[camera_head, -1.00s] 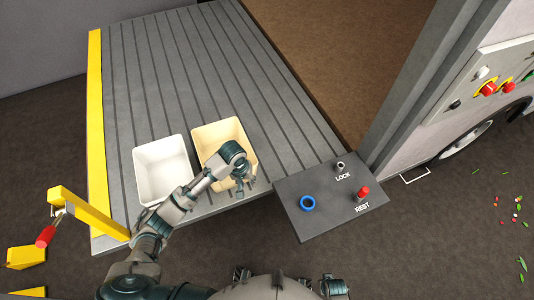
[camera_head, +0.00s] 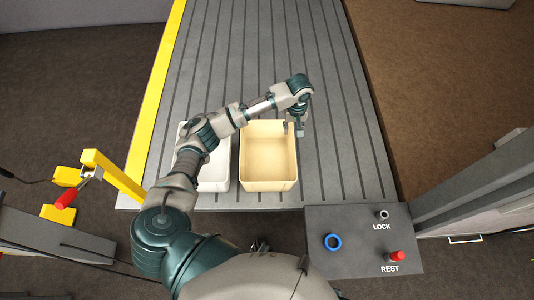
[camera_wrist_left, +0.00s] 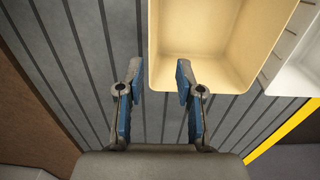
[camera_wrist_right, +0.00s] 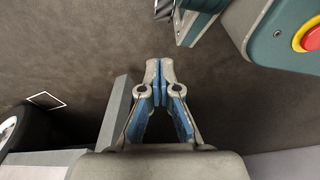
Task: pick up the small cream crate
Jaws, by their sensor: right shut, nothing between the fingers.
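The small cream crate (camera_head: 268,184) stands upright on the grey ribbed platform, is open at the top and looks empty. It also shows in the left wrist view (camera_wrist_left: 215,30). My left gripper (camera_head: 294,129) is at the crate's far right corner, pointing down. In the left wrist view it (camera_wrist_left: 158,78) is open, with one finger over the crate's inside and the other outside the wall. The crate's edge lies between the fingertips in that picture; whether they touch it I cannot tell. My right gripper (camera_wrist_right: 160,82) is shut and empty, away from the crate.
A white crate (camera_head: 214,172) stands close on the left of the cream one, partly hidden by my left arm. A grey panel (camera_head: 350,230) with a blue ring and LOCK and REST knobs is at the front right. The platform (camera_head: 345,150) is clear right of the crate.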

